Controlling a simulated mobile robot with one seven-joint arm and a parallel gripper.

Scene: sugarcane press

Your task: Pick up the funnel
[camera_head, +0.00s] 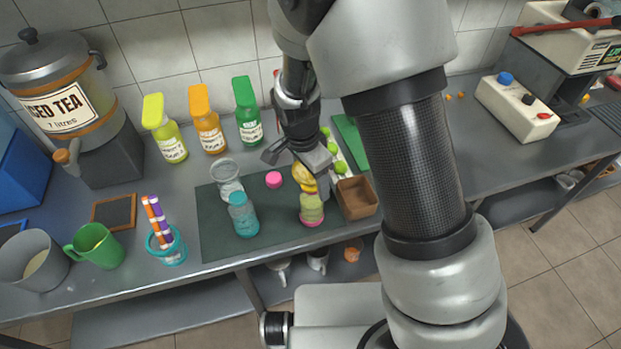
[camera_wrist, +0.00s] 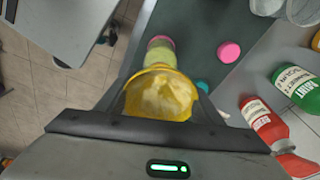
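The funnel (camera_head: 303,176) looks yellow and sits beside or above a green-and-pink jar (camera_head: 311,208) on the dark mat; I cannot tell whether it rests on the jar. In the wrist view the yellow funnel (camera_wrist: 160,95) fills the space in front of my gripper, its wide round mouth facing the camera. The jar also shows just beyond it (camera_wrist: 160,51). My gripper (camera_head: 297,158) is over the funnel with its fingers spread apart. In the wrist view the fingers lie left and right of the funnel; contact is not clear.
A blue-lidded shaker (camera_head: 243,214), a clear glass (camera_head: 226,178) and a pink lid (camera_head: 273,180) are left of my gripper. A brown wooden box (camera_head: 356,198) stands close on the right. Several coloured bottles (camera_head: 207,120) line the back. The counter's front edge is near.

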